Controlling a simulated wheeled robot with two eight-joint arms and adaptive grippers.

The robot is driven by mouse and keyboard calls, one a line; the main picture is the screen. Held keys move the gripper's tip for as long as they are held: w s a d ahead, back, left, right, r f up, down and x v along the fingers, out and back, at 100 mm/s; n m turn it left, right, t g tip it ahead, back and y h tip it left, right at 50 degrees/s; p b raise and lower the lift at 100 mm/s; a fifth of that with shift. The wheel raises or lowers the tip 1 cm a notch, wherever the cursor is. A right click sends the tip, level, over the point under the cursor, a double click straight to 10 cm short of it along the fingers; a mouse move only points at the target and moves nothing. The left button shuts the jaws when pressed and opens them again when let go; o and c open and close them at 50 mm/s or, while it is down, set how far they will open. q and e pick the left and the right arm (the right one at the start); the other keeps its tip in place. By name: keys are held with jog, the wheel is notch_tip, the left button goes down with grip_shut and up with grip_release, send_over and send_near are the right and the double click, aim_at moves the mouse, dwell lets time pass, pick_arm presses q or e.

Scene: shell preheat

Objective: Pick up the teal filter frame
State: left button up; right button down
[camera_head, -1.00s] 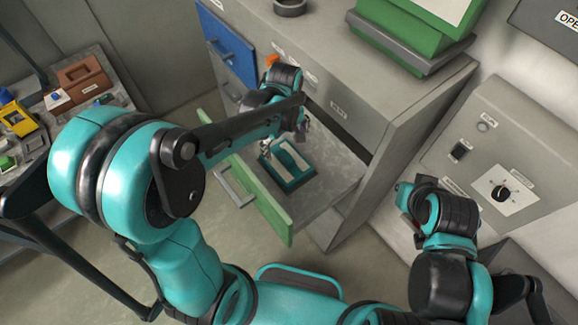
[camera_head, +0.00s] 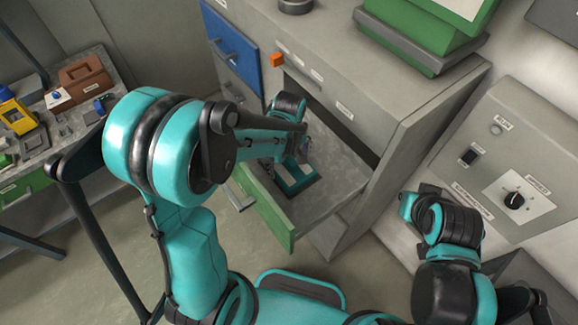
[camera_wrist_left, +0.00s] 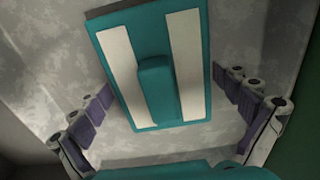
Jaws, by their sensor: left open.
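The teal filter frame (camera_head: 299,186) lies flat in the open green-fronted drawer, partly hidden by my left arm in the head view. In the left wrist view the teal filter frame (camera_wrist_left: 155,85) shows two white strips and a raised teal block between them. My left gripper (camera_wrist_left: 162,84) is open, with one finger on each side of the frame and visible gaps between. The left gripper (camera_head: 283,160) is over the drawer in the head view, its fingertips mostly hidden.
The drawer's green front (camera_head: 262,213) and grey side walls surround the frame. The cabinet (camera_head: 400,115) rises behind, with a blue drawer (camera_head: 230,45) at left. A control panel with a knob (camera_head: 514,201) is at right. A cluttered bench (camera_head: 60,125) stands at far left.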

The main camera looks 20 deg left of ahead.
pick_arm(q)
jog(key=c, duration=1.1)
jog(key=shift+o, duration=0.2)
jog(key=shift+r, duration=0.1)
